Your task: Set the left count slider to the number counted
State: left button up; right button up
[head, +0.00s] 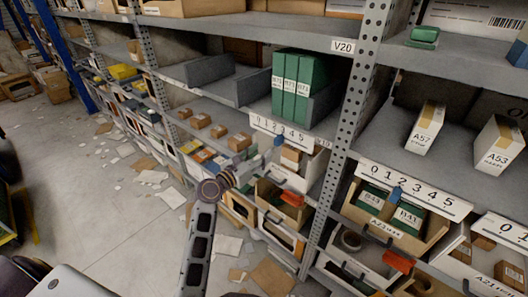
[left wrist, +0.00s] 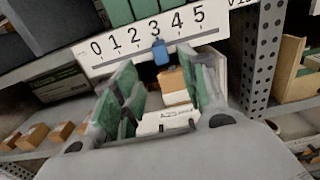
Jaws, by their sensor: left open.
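The left count slider is a white scale (head: 284,131) marked 0 to 5 on the shelf edge, with a blue tab (head: 279,141). In the left wrist view, the tab (left wrist: 160,51) sits under the 3 on the scale (left wrist: 118,48). Three green binders (head: 298,88) with white labels stand upright on the shelf above it. My left gripper (head: 257,160) is open and empty, just left of and below the tab. In the left wrist view its two fingers (left wrist: 160,72) spread either side of the tab, apart from it. My right gripper is not in view.
A bin with small cardboard boxes (head: 291,157) lies below the scale. Papers litter the aisle floor (head: 100,210) at left.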

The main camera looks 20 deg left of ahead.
pick_arm(q)
jog(key=shift+s+a, duration=0.2)
jog(key=shift+s, duration=0.4)
dwell(0.3)
